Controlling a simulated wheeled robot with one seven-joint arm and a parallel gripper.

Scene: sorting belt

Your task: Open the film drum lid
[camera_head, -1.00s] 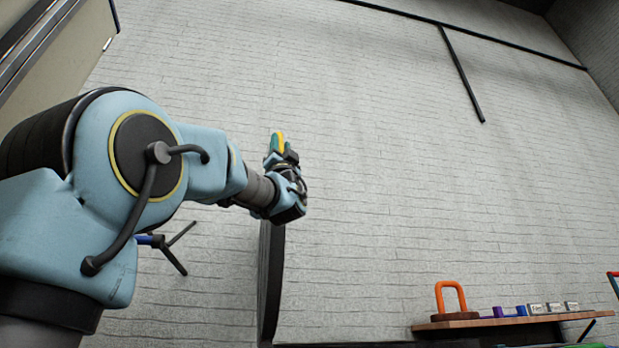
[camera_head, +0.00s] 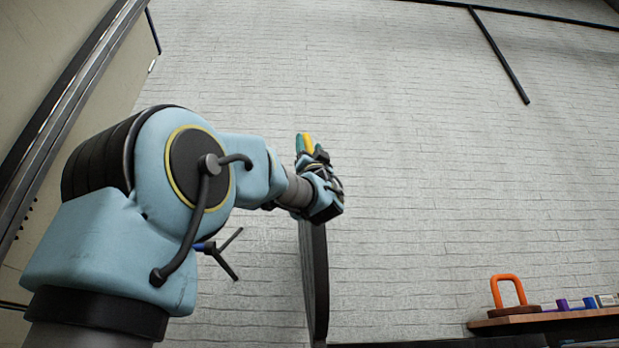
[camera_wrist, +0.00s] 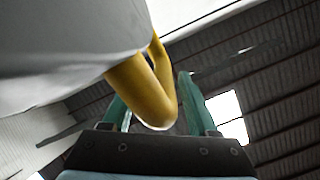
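A yellow bar-shaped handle (camera_wrist: 148,92) shows in the wrist view, joined to a large pale grey surface (camera_wrist: 50,40) that appears to be the lid. My gripper (camera_wrist: 157,90) has its teal fingers on either side of the handle; I cannot tell whether they press on it. In the head view my gripper (camera_head: 306,145) is up at mid-picture with yellow between its fingers. A dark, tall, rounded panel (camera_head: 316,285), probably the lid, stands nearly edge-on just below my gripper. The drum body is not clearly visible.
A wooden shelf (camera_head: 565,319) at the lower right bears an orange padlock-like object (camera_head: 508,291) and small purple and blue pieces. A pale brick wall (camera_head: 430,150) fills the back. A beige panel (camera_head: 90,125) with dark metal edging stands at the left.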

